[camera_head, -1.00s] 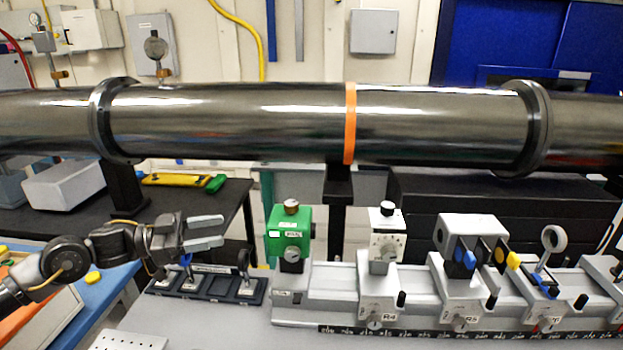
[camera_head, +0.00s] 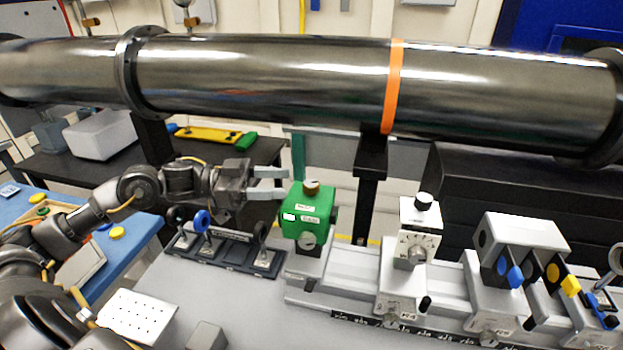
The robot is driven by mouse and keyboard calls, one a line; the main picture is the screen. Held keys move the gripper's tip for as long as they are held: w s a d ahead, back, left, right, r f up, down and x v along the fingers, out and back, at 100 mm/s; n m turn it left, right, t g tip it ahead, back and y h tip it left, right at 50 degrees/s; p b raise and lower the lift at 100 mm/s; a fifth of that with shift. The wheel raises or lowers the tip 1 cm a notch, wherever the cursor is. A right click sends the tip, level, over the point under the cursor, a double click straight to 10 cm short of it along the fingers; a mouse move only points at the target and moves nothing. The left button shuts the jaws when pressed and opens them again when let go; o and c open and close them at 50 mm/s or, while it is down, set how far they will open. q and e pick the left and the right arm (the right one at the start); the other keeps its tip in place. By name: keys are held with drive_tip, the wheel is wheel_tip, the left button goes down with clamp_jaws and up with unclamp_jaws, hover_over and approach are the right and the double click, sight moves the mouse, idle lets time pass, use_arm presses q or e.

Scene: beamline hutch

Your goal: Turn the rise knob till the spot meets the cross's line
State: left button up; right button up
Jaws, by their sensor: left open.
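A green box (camera_head: 306,213) stands at the left end of the rail, with a brass-coloured knob (camera_head: 312,187) on top and a silver knob (camera_head: 308,240) on its front. Which knob is the rise knob cannot be read. My left gripper (camera_head: 282,184) is open, its two pale fingers pointing right, just left of the green box and near the height of the brass knob. Nothing shows between the fingers; whether they touch the box is unclear. A white unit (camera_head: 416,249) with a black top knob (camera_head: 424,201) stands to the right. No spot or cross is visible. My right gripper is not in view.
A large steel pipe (camera_head: 260,80) with an orange band crosses behind. The rail (camera_head: 350,275) carries a grey block with coloured tabs (camera_head: 519,254). A dark holder (camera_head: 225,251) with small round optics lies below my left gripper. A small grey block (camera_head: 206,336) stands in front.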

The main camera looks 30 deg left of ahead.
sight(310, 183)
use_arm(q)
drive_tip(key=p+x, duration=0.2)
drive_tip(key=x, duration=0.4)
drive_tip(key=shift+w+d+r, duration=0.1)
drive_tip(key=shift+d+r, duration=0.05)
drive_tip(key=shift+d, duration=0.2)
drive_tip(key=shift+w+d, duration=0.2)
drive_tip(key=shift+d, duration=0.15)
